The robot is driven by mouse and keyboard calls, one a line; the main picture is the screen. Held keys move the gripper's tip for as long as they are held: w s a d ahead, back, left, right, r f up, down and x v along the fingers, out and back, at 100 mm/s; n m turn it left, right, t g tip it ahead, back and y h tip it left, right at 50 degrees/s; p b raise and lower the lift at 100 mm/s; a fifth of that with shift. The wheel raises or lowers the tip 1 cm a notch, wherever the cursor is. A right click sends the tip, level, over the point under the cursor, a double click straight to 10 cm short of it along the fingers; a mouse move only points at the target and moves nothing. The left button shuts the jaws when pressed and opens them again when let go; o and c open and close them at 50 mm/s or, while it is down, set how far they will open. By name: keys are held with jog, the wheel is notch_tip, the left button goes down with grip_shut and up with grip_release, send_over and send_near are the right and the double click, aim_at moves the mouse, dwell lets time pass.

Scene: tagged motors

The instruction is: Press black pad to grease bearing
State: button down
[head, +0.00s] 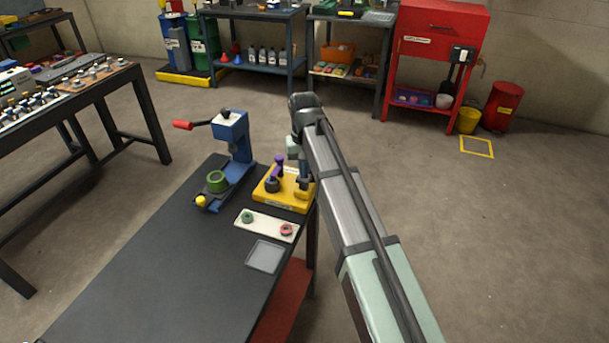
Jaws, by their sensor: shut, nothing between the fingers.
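A yellow fixture (288,203) sits at the far right corner of the dark table. On it are a dark round part (272,185) and an upright purple piece (278,167). I cannot tell whether the dark part is the black pad or the bearing. My arm reaches in from the lower right, and my gripper (303,188) points down at the right side of the yellow fixture. It is small and partly hidden by my arm, and it is shut and empty. I cannot tell whether it touches anything.
A blue press (232,140) with a red-tipped handle and a green ring (217,181) stands left of the fixture. A white plate (266,226) holds a green ring and a red ring. A grey square tray (265,257) lies nearer. The table's near left is clear.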

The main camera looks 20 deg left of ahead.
jog(key=shift+f, duration=0.7)
jog(key=shift+r, duration=1.85)
jog(key=shift+f, duration=0.15)
